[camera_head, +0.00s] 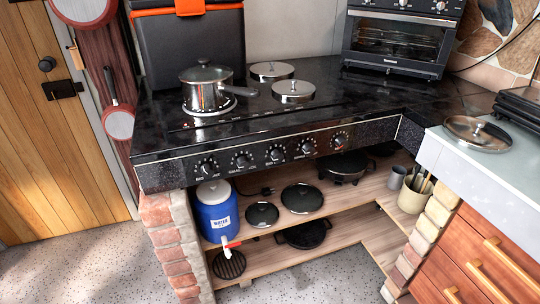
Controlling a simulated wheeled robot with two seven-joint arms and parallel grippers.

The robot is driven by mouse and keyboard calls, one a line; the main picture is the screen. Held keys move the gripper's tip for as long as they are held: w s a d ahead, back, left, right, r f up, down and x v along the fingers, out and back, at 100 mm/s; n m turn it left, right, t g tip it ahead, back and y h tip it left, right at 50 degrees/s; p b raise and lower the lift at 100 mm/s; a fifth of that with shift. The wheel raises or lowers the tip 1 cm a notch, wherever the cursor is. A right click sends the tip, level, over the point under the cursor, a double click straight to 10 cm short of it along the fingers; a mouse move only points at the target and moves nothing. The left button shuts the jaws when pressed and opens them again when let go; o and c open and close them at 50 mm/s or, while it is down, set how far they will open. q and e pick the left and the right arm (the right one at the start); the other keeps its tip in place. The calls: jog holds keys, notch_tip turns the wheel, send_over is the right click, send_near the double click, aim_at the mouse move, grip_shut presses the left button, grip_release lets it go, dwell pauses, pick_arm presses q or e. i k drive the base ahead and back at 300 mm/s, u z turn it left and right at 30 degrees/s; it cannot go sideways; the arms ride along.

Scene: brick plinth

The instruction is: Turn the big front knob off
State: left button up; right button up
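A row of several round dark knobs with pale markings runs along the front panel (180,173) of the black stove top. The leftmost knob (207,167) is near the panel's left end, above the blue jug. The middle knob (275,154) and the rightmost knob (340,139) sit further right along the row. The knobs look close in size, and their pointer settings are too small to read. Neither of my grippers is in view.
A lidded pot (205,88) stands on the left burner, with its handle pointing right. Two round silver covers lie beside it. A toaster oven (400,40) stands at the back right. A blue jug (217,213) and pans fill the shelf below. The floor in front is clear.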

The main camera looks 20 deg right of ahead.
aim_at(207, 170)
jog(key=z, duration=0.5)
jog(key=k, duration=0.9)
jog(key=u, duration=0.75)
jog(key=i, duration=1.55)
jog(key=z, duration=0.8)
